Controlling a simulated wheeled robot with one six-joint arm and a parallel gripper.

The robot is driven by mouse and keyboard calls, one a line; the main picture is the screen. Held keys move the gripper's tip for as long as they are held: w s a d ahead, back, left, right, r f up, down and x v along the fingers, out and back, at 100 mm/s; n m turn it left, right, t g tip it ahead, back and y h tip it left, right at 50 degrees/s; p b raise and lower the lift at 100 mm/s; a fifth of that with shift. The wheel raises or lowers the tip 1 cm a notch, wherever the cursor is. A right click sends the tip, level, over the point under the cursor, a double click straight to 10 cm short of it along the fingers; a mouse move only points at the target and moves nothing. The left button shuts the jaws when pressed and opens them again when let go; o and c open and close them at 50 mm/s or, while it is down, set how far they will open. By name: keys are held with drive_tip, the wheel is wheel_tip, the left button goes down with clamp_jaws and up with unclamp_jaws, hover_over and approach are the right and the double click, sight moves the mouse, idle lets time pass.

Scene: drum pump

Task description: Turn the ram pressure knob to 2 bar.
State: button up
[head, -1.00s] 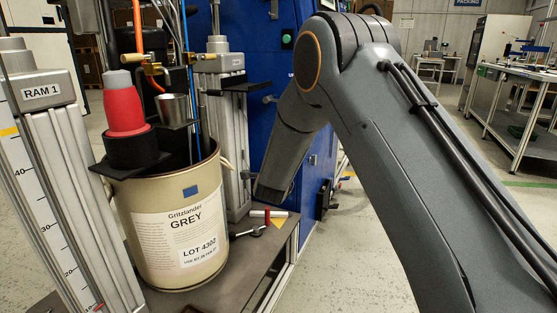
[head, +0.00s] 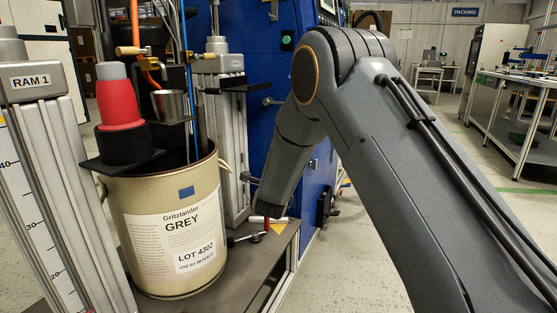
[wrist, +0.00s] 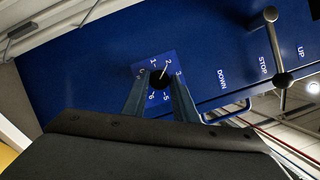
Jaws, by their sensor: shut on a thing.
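The ram pressure knob (wrist: 158,79) is a small black round knob on a blue dial plate printed with white numbers, seen in the wrist view. Its white pointer line slants up and right, towards the 2. My gripper (wrist: 160,82) is shut on the knob, with one finger on each side of it. The fingers hide part of the dial's left and right sides. In the head view my gripper and the knob are hidden.
In the wrist view, a lever (wrist: 276,50) with a ball end stands on the panel by the DOWN, STOP and UP labels.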

drive_tip(key=shift+d+f, duration=0.1)
drive_tip(key=shift+f, duration=0.05)
drive_tip(key=o, duration=1.1)
drive_tip(key=shift+c, duration=0.2)
drive_tip(key=s+p, duration=0.2)
drive_tip(key=s, duration=0.5)
drive_tip(key=shift+s+f, duration=0.3)
drive_tip(key=shift+s, duration=0.1)
